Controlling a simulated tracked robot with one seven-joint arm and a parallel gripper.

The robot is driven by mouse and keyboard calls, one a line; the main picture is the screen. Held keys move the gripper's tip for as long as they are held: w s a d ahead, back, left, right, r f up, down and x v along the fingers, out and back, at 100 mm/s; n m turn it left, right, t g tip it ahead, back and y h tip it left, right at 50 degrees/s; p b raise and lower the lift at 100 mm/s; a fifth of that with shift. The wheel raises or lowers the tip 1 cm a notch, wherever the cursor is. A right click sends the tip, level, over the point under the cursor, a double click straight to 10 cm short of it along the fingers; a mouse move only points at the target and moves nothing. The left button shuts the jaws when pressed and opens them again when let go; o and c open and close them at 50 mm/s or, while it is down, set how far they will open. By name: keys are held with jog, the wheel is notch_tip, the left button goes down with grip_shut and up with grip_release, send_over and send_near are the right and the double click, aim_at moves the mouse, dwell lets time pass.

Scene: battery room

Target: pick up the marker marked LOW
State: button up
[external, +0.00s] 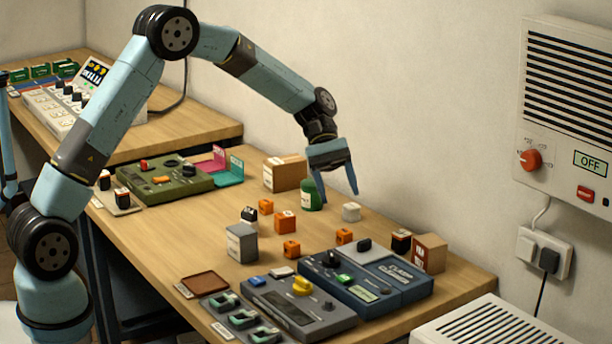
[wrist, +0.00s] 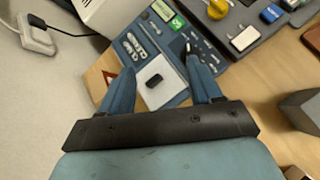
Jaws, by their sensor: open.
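My gripper (external: 337,195) is open and empty. No word LOW can be read in either view, so I cannot tell which piece is that marker. Several small orange blocks (external: 285,224) stand on the bench, their labels too small to read.
The wooden bench (external: 200,235) also holds a blue charger (external: 380,275), a grey device (external: 300,305), a grey box (external: 241,243), a cardboard box (external: 285,173) and a green device (external: 164,180). The wall lies behind. A wall unit (external: 568,110) hangs at right.

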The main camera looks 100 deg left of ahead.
aim_at(343, 230)
jog(key=s+a+f+n+t, duration=0.1)
jog(key=a+f+n, duration=0.1)
jog(key=a+f, duration=0.2)
jog(key=s+a+f+n+t, duration=0.2)
jog(key=a+f, duration=0.3)
jog(key=a, duration=0.2)
jog(key=s+a+f+n+t+h, duration=0.1)
jog(key=a+f+n, duration=0.1)
jog(key=a+f, duration=0.3)
jog(key=shift+s+a+f, duration=0.2)
jog(key=shift+s+a, duration=0.05)
jog(key=shift+s, duration=0.1)
jog(key=shift+f, duration=0.2)
jog(key=shift+w+r+x, duration=0.1)
jog(key=shift+r+x, duration=0.05)
jog(key=shift+x, duration=1.05)
jog(key=shift+w+r+x, duration=0.1)
jog(key=shift+r+x, duration=0.05)
jog(key=shift+x, duration=1.05)
jog(key=shift+w+r+x, duration=0.1)
jog(key=shift+x, duration=1.1)
jog(key=shift+c, duration=0.4)
jog(key=c, duration=1)
jog(key=shift+o, duration=0.2)
jog(key=shift+r, duration=0.15)
